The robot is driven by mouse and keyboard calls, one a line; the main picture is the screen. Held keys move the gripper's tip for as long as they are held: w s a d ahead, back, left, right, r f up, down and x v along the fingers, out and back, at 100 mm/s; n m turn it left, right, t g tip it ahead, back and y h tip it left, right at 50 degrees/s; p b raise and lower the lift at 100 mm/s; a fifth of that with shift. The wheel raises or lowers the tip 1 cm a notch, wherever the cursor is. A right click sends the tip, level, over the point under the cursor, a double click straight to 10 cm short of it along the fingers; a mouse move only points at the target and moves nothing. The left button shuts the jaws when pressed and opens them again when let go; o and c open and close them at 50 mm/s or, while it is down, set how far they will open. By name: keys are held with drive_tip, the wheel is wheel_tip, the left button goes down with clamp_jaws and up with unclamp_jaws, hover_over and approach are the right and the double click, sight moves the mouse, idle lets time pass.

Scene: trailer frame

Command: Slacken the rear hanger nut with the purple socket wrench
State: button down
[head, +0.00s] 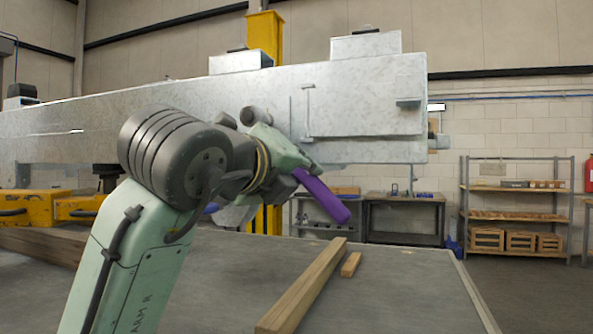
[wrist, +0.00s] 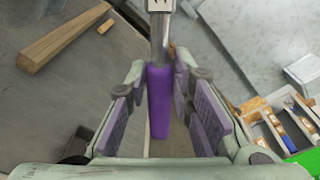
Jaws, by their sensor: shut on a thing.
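The purple socket wrench (head: 322,198) shows as a handle slanting down and right from my gripper (head: 284,160) in the head view. In the wrist view its purple handle (wrist: 159,100) lies between the pads of my gripper (wrist: 164,110), and its metal shank (wrist: 160,35) runs up to the top edge. My gripper is shut on the handle. The grey galvanized trailer frame (head: 365,95) is right behind my gripper in the head view. I cannot make out the rear hanger nut or the wrench's socket end, so I cannot tell whether they touch.
A bench top (head: 400,285) lies below, with a long wooden beam (head: 302,288) and a short block (head: 350,264). A tool tray (wrist: 283,125) is at the lower right of the wrist view. Yellow stands (head: 85,208) are at left, and shelves (head: 515,215) stand at back right.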

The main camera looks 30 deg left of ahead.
drive_tip(key=shift+w+r, duration=0.1)
drive_tip(key=shift+w, duration=0.2)
drive_tip(key=shift+w+a, duration=0.15)
drive_tip(key=shift+w, duration=0.2)
drive_tip(key=shift+w, duration=0.1)
drive_tip(key=c, duration=2)
unclamp_jaws()
clamp_jaws()
